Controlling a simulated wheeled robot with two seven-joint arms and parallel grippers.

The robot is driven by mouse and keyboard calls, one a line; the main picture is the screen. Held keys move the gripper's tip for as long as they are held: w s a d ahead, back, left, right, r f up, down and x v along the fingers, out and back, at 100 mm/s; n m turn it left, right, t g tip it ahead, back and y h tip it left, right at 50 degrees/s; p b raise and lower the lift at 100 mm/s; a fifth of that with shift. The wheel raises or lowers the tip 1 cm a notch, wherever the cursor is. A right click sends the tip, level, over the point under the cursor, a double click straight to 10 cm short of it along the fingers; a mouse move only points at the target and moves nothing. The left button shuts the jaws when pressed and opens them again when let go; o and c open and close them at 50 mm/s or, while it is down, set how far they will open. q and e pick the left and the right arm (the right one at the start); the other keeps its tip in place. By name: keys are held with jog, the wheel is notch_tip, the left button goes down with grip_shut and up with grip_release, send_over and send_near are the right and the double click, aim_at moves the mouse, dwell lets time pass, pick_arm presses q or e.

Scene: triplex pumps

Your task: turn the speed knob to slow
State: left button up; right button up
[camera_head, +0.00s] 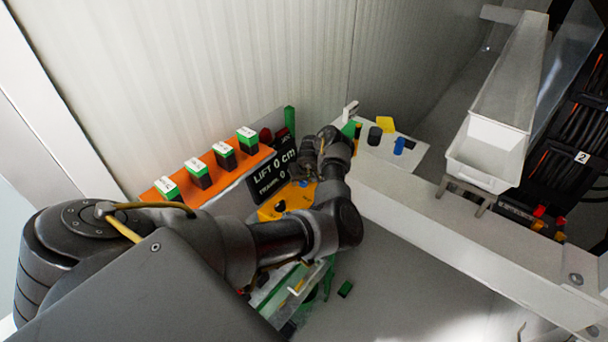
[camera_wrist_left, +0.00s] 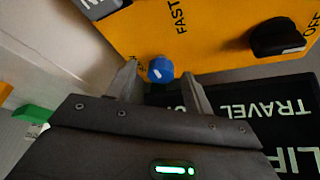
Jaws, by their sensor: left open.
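A blue knob (camera_wrist_left: 161,69) with a small white mark sits on a yellow-orange panel (camera_wrist_left: 215,35) below the word FAST in the left wrist view. A SLOW label is not readable. My left gripper (camera_wrist_left: 159,75) is open, with one finger on each side of the blue knob; whether they touch it is unclear. A black knob (camera_wrist_left: 277,37) sits farther right, beside the word OFF. In the head view my left arm reaches over to the yellow panel (camera_head: 270,213) and partly hides it. My right gripper is not in view.
A black display (camera_head: 264,174) reading LIFT 0 CM stands beside the panel. An orange strip (camera_head: 221,178) carries several green-and-black blocks. A white plate (camera_head: 388,158) with a black and a blue part lies right. A white tray (camera_head: 487,155) stands farther right.

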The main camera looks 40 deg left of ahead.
pick_arm(q)
jog(key=shift+c, duration=0.4)
jog(key=c, duration=0.9)
